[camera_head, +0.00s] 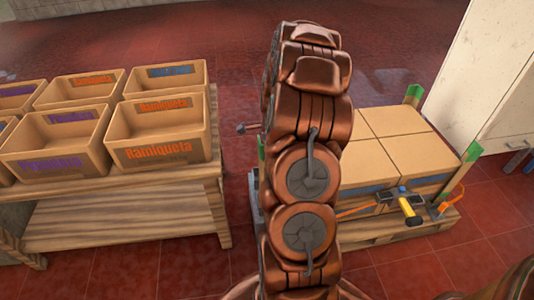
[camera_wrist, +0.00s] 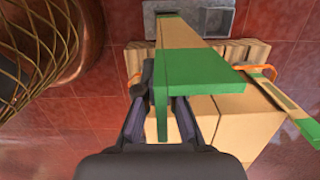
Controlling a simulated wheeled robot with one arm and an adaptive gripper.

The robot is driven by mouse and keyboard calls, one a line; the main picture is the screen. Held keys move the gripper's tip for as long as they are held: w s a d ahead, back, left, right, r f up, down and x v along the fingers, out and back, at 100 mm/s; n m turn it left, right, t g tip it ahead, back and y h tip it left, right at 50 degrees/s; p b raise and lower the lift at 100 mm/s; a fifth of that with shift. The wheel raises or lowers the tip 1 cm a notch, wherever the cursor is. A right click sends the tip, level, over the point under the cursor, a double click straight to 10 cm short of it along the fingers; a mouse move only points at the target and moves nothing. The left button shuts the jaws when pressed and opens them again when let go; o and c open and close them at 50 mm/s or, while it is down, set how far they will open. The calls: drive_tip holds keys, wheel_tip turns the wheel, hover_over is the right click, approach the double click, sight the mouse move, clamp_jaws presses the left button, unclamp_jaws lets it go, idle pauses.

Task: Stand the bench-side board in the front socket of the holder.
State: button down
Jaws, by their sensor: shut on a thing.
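In the wrist view my gripper (camera_wrist: 160,128) is shut on a long angled board (camera_wrist: 198,70) with a green near end and a tan middle. The board runs away from the gripper toward the top of the picture. Its far end shows beside a grey metal piece (camera_wrist: 212,20), which may be the holder; I cannot tell whether they touch. In the head view my copper arm hides the gripper and the held board. A grey edge (camera_head: 253,198) shows just left of my arm, mostly hidden.
A pallet (camera_head: 400,232) carries tan cartons (camera_head: 392,122) with green-ended corner boards (camera_head: 472,153). A yellow-and-black tool (camera_head: 409,207) and orange straps (camera_head: 452,202) are at its front. A wooden bench (camera_head: 120,215) with open boxes (camera_head: 165,130) stands left. Red floor lies between.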

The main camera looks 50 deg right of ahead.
drive_tip(key=c, duration=1.2)
unclamp_jaws()
drive_tip(key=r, duration=0.8)
drive_tip(key=s+d+r, duration=0.1)
drive_tip(key=r, duration=0.3)
